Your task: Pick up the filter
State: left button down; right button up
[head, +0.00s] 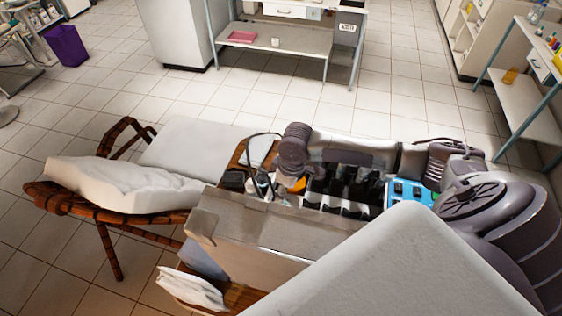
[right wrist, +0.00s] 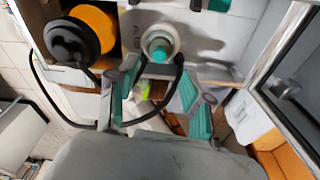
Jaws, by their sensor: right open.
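In the right wrist view, a round white piece with a teal centre (right wrist: 158,44) sits against a pale panel that carries partly readable lettering like "FILTER". It appears to be the filter. My right gripper (right wrist: 163,88) is open, its teal-padded fingers apart in front of the panel. The white piece shows just above the gap between the fingers, not held. A black hose loops around and partly behind the fingers. In the head view my right arm reaches left across the portable unit (head: 250,219); its fingers and the filter cannot be made out there. My left gripper is not in view.
An orange and black round part (right wrist: 82,36) is left of the filter. A blue panel (head: 408,192) and black parts fill the unit. A wooden couch with a white cushion (head: 125,184) stands left. Open tiled floor lies behind, before a white table (head: 290,40).

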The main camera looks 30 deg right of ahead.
jog(key=shift+w+a+f, duration=0.2)
jog(key=shift+f, duration=0.45)
jog(key=shift+w+a+f, duration=0.1)
jog(key=shift+w+f, duration=0.05)
jog(key=shift+f, duration=0.15)
notch_tip(320, 180, down, 5)
jog(key=shift+r, duration=0.1)
jog(key=shift+w+f, duration=0.1)
jog(key=shift+f, duration=0.15)
jog(key=shift+c, duration=0.5)
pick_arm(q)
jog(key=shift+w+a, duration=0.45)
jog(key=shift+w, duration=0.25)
pick_arm(e)
grip_shut()
